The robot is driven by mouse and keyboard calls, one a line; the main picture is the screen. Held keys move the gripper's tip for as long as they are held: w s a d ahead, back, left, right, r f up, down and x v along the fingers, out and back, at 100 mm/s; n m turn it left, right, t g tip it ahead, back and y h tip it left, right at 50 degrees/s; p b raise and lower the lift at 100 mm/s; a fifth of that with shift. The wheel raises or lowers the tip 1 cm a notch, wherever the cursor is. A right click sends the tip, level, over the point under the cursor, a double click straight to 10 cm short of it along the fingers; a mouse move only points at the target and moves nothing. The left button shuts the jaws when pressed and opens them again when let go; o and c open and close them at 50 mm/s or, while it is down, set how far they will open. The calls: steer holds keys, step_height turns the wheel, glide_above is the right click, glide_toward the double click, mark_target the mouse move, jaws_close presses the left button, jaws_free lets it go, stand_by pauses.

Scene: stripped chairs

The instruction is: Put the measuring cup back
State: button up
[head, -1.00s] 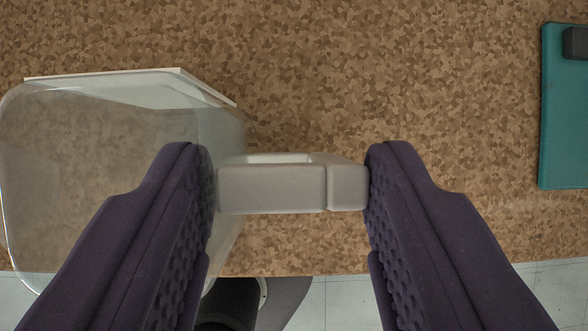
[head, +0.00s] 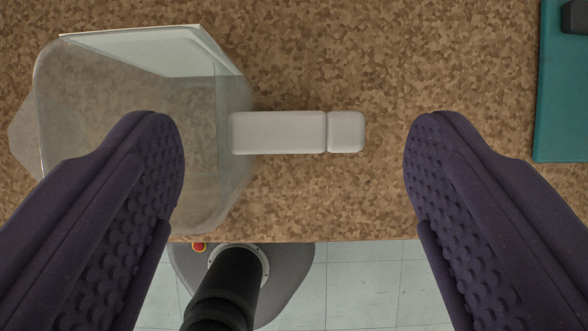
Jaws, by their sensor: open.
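The measuring cup (head: 150,120) is a clear, see-through vessel with a pale grey handle (head: 278,132) that points right. It stands on the brown speckled surface, near its front edge. My gripper (head: 295,135) is open, with one dark purple finger on each side of the handle. The left finger overlaps the cup's clear body in the picture. The right finger is clear of the handle's end by a visible gap. Neither finger appears to grip the handle.
The brown cork-like surface (head: 330,70) is bare behind and right of the handle. A teal flat object (head: 562,110) with a dark part on top lies at the right edge. The surface's front edge runs below the cup, with pale floor tiles (head: 360,285) beyond.

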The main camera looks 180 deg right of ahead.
steer(key=p+v, duration=0.7)
steer(key=v, duration=0.3)
steer(key=w+d+r+t+h, duration=0.3)
steer(key=w+r, duration=0.7)
steer(key=r, duration=0.4)
steer(key=w+a+r+m+t+h, duration=0.1)
steer(key=w+a+r+t, duration=0.1)
steer(key=r, duration=0.8)
steer(key=w+a+r+t+h, duration=0.1)
steer(key=w+r, duration=0.1)
steer(key=r, duration=0.8)
steer(key=s+a+r+t+y, duration=0.1)
steer(key=s+a+r, duration=0.3)
steer(key=a+r, duration=0.4)
steer(key=s+a+r+t+y, duration=0.2)
steer(key=a+r, duration=0.6)
steer(key=r, duration=0.8)
steer(key=shift+s+n+y, duration=0.4)
steer(key=shift+s+y, duration=0.5)
steer(key=shift+s, duration=0.3)
steer(key=shift+a, duration=0.1)
step_height(320, 180, down, 12)
steer(key=b, duration=1.1)
steer(key=shift+r+b, duration=0.15)
steer(key=shift+b, duration=0.2)
